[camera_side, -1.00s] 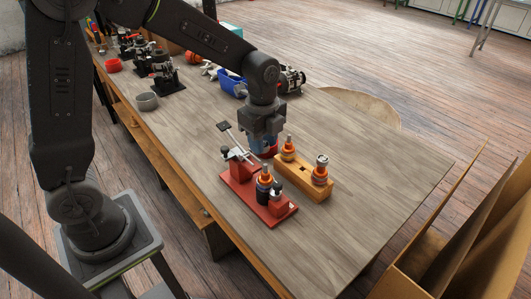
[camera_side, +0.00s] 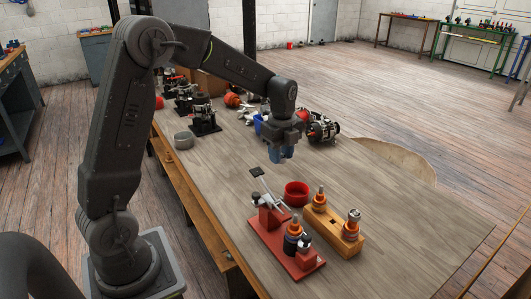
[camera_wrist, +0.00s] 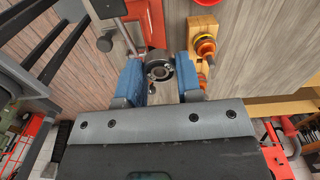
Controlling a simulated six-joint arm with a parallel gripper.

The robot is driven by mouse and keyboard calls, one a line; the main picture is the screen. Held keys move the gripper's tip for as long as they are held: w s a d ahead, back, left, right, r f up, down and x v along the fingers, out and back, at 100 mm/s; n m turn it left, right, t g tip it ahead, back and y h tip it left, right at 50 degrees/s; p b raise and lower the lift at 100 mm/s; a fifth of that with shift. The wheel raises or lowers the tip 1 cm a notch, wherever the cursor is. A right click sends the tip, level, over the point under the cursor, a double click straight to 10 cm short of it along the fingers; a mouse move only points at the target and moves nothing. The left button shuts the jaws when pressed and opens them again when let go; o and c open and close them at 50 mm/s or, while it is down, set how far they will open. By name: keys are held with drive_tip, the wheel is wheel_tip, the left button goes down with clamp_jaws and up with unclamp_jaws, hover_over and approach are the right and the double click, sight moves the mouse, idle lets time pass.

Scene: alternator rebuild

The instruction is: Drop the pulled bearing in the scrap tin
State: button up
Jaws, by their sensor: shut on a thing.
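In the wrist view my gripper (camera_wrist: 159,76) has its two blue jaws shut on the bearing (camera_wrist: 159,68), a small dark metal ring. In the side view my gripper (camera_side: 283,154) hangs above the table, and the bearing is hidden between its jaws. A red round tin (camera_side: 297,194) stands on the table, in front of and below my gripper in the picture. It shows in part at the top of the wrist view (camera_wrist: 207,2). A grey round tin (camera_side: 184,141) stands far left. I cannot tell by marking which tin is for scrap.
A red fixture (camera_side: 283,246) with a lever and an orange-and-dark rotor stands near the red tin. Beside it is a wooden block (camera_side: 328,229) holding two upright rotors. An alternator (camera_side: 322,128) and a blue bin (camera_side: 258,124) are farther back. The table's right side is clear.

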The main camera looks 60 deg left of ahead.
approach(297, 183)
drive_tip(key=s+d, duration=0.3)
drive_tip(key=shift+w+a+f, duration=0.1)
drive_tip(key=shift+w+f, duration=0.1)
drive_tip(key=shift+f, duration=1.35)
drive_tip(key=shift+w+f, duration=0.15)
drive_tip(key=shift+f, duration=1.35)
drive_tip(key=shift+f, duration=0.5)
drive_tip(key=o, duration=1)
drive_tip(key=shift+c, duration=0.3)
drive_tip(key=c, duration=0.3)
